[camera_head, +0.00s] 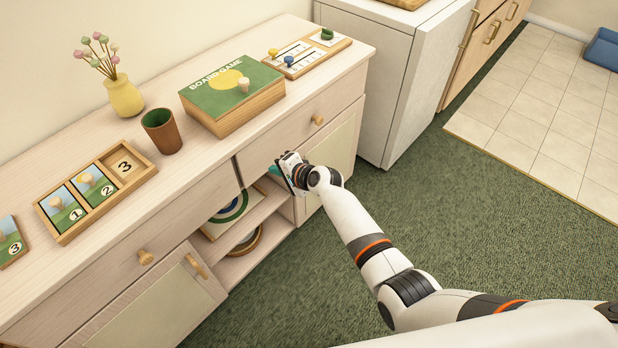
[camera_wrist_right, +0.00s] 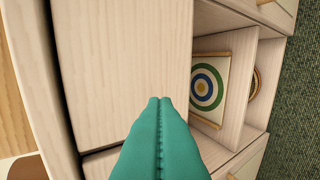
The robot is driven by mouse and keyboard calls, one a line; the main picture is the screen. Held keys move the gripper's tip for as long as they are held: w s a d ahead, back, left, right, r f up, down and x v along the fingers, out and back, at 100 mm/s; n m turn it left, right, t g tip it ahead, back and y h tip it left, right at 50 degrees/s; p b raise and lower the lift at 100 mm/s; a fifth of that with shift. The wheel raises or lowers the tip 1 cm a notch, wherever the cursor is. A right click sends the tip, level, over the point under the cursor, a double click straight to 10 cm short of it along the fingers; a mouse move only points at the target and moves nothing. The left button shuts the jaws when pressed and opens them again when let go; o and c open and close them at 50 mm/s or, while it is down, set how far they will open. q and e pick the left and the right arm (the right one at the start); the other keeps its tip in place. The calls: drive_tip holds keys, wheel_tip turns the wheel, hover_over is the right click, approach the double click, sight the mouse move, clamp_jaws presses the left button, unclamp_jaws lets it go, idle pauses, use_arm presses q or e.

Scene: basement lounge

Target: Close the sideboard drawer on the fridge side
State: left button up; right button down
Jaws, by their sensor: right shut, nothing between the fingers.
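The wooden sideboard (camera_head: 200,88) runs along the wall. Its drawer on the fridge side (camera_head: 275,143) has a round wooden knob (camera_head: 318,119) and looks nearly flush; I cannot tell whether a small opening remains. Dark seams show around its front (camera_wrist_right: 125,70) in the right wrist view. The white fridge (camera_head: 385,90) stands just past the sideboard's right end. My right gripper (camera_head: 274,171) is shut and empty, its teal fingers by the lower left part of this drawer front, above the open shelves. The fingertips (camera_wrist_right: 159,101) point toward the front; contact is unclear. My left gripper is out of view.
The other drawer (camera_head: 180,222) looks shut. On top stand a game box (camera_head: 215,97), a brown cup (camera_head: 161,132), a yellow vase (camera_head: 124,97) and a numbered tray (camera_head: 152,171). Green carpet (camera_head: 440,200) is clear.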

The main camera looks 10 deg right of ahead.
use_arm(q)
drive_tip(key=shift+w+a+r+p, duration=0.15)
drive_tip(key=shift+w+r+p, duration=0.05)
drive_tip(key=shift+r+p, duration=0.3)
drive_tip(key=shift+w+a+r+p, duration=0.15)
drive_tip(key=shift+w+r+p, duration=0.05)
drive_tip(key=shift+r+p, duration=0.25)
use_arm(e)
drive_tip(key=v, duration=0.8)
drive_tip(key=shift+s, duration=0.15)
